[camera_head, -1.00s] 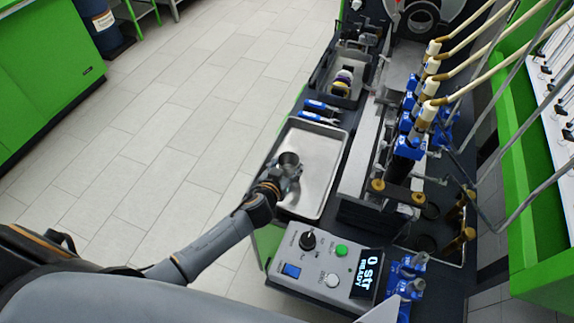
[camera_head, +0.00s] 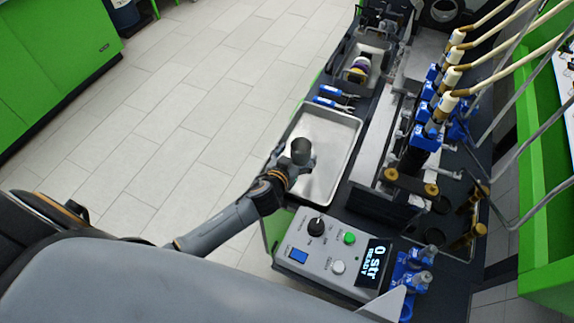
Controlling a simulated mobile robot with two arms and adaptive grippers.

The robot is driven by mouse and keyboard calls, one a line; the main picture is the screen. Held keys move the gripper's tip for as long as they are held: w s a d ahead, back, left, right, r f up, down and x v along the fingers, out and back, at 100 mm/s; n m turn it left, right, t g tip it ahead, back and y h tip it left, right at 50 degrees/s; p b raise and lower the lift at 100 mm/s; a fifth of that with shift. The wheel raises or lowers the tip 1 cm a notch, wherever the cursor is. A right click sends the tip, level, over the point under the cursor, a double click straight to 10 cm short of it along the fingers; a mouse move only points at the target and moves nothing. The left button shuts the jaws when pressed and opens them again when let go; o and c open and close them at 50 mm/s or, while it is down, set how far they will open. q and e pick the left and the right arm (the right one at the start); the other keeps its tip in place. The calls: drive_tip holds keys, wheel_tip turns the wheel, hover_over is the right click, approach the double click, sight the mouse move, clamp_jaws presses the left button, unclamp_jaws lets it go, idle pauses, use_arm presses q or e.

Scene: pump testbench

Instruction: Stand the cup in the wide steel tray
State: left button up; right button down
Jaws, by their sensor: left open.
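The cup (camera_head: 301,149) is a small dark grey metal vessel. It shows over the left side of the wide steel tray (camera_head: 335,140), a shallow rectangular tray on the bench. It looks roughly upright; I cannot tell whether its base touches the tray floor. My left gripper (camera_head: 299,162) is at the cup's near side with its fingers open. The fingers are small here, and it is unclear whether they touch the cup. My right gripper is not in view.
Pliers and a screwdriver with blue handles (camera_head: 330,98) lie behind the tray. A control box (camera_head: 333,252) with a lit display stands in front of it. A metal fixture (camera_head: 375,150) borders the tray's right. The tray's right half is bare.

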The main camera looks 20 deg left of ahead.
use_arm(q)
drive_tip(key=b+v, duration=0.1)
drive_tip(key=v, duration=0.9)
drive_tip(key=shift+a, duration=0.1)
drive_tip(key=shift+s, duration=0.1)
